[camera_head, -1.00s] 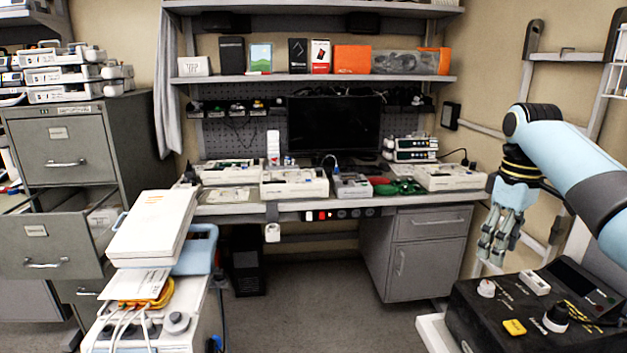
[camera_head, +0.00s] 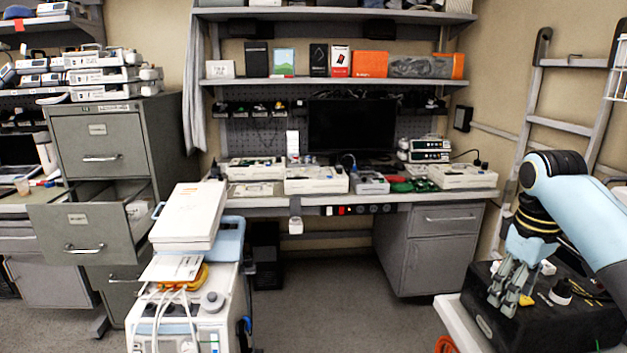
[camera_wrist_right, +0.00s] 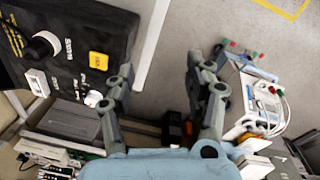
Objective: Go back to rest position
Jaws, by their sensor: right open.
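My right gripper (camera_head: 511,290) hangs at the right of the head view, fingers pointing down, in front of a black device with knobs (camera_head: 545,325). In the right wrist view my right gripper (camera_wrist_right: 163,88) has its two fingers spread wide with nothing between them. The black device (camera_wrist_right: 75,25) lies to the left of the fingers there, with a yellow button (camera_wrist_right: 98,61) and a white-capped knob on its face. My left gripper is not in view.
A white medical cart (camera_head: 222,310) with cables stands left of centre. Behind it is a cabinet with an open drawer (camera_head: 85,228). A workbench (camera_head: 350,201) with several opened pumps runs along the back. Floor (camera_head: 335,305) between cart and black device is clear.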

